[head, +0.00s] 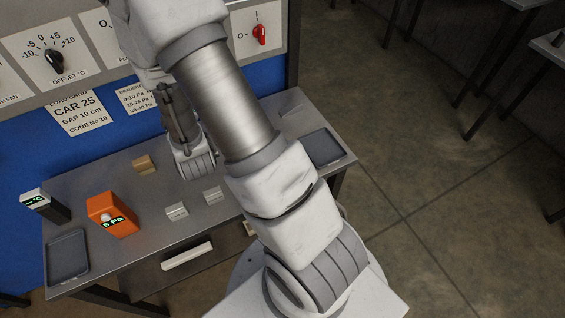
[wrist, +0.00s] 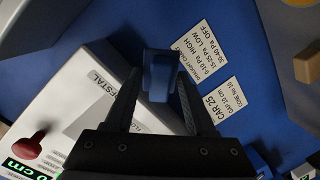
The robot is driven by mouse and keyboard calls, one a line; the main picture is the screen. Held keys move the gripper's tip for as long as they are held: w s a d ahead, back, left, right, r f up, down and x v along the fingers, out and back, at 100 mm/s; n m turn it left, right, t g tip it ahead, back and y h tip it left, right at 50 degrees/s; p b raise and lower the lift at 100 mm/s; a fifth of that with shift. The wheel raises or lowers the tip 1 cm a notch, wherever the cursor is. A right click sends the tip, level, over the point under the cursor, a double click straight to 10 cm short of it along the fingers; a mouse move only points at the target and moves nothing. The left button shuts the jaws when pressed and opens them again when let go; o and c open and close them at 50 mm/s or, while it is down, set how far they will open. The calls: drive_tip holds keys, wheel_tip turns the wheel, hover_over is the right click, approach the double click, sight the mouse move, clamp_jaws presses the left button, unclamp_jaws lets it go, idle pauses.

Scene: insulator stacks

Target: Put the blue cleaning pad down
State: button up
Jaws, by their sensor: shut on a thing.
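In the wrist view my gripper (wrist: 161,80) is shut on the blue cleaning pad (wrist: 159,76), a small dark blue block between the fingertips. The pad is held in front of the blue board, near two white cards and a white box. In the head view my arm crosses the middle of the picture, and I cannot make out the gripper's fingers or the pad there.
The grey bench (head: 115,195) bears an orange meter (head: 111,215), a dark meter (head: 45,206), a tan block (head: 144,165) and two small pale blocks (head: 176,211). Dark trays lie at its left (head: 68,258) and right (head: 322,147). A white box (wrist: 85,95) with a red knob (wrist: 28,146) is close by.

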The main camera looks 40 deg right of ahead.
drive_tip(key=s+d+f+n+g+y+p, duration=0.2)
drive_tip(key=s+d+f+n+g+y, duration=0.25)
drive_tip(key=s+d+f+g, duration=0.45)
drive_tip(key=s+d+n+g, duration=0.2)
drive_tip(key=s+d+g, duration=0.1)
drive_tip(key=s+d, duration=0.4)
drive_tip(key=s+d+n+g+p, duration=0.1)
drive_tip(key=s+d+n+g, duration=0.1)
drive_tip(key=s+d, duration=0.5)
drive_tip(key=s+g, duration=0.1)
drive_tip(key=s, duration=0.4)
drive_tip(key=shift+s+d+f+n+g, duration=0.15)
drive_tip(key=shift+s+f+n+g, duration=0.15)
drive_tip(key=shift+f+n, duration=0.1)
